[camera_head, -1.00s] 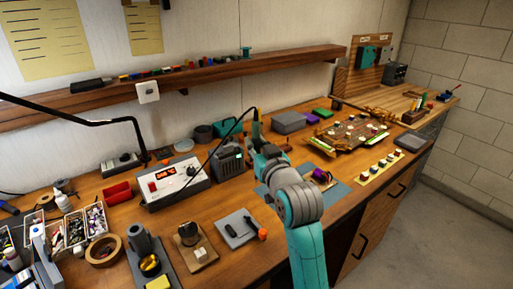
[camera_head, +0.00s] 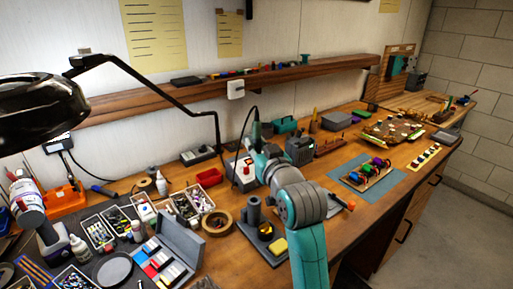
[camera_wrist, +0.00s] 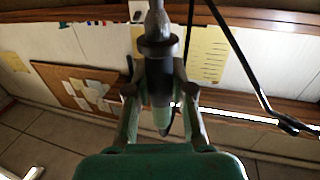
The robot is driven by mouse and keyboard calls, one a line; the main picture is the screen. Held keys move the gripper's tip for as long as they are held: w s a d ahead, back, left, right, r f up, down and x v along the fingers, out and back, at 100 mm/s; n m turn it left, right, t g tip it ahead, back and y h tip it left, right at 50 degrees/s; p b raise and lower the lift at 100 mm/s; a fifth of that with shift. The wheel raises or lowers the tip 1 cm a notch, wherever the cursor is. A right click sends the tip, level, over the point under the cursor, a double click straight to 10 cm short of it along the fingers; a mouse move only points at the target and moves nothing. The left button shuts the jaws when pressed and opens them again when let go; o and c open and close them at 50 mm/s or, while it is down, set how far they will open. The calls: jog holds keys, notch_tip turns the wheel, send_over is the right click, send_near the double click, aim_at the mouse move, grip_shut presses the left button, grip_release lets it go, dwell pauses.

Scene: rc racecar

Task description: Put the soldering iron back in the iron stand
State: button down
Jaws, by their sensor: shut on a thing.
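My gripper (camera_head: 262,150) is shut on the soldering iron (camera_head: 256,128) and holds it above the workbench. In the wrist view the iron (camera_wrist: 158,72) sits between my two fingers (camera_wrist: 158,92), with a metal shaft, a dark collar and a green part lower down. Its black cord runs up and then down behind my arm in the head view. The iron stand (camera_head: 254,213) is a dark upright tube on a dark base, with a brass coil and a yellow sponge beside it. It stands on the bench just left of my arm, below my gripper, and the arm hides part of its surroundings.
A tape roll (camera_head: 217,222), part trays and a red bin (camera_head: 209,177) lie left of the stand. A soldering station (camera_head: 241,172) is behind my arm. A lamp (camera_head: 40,112) overhangs the left. A blue mat (camera_head: 350,183) with a small car chassis lies to the right.

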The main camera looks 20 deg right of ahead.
jog(key=shift+s+a+f, duration=0.1)
jog(key=shift+a+f, duration=0.05)
jog(key=shift+a, duration=0.25)
notch_tip(320, 180, down, 2)
jog(key=shift+f, duration=2.15)
dwell(0.7)
jog(key=shift+f, duration=3.4)
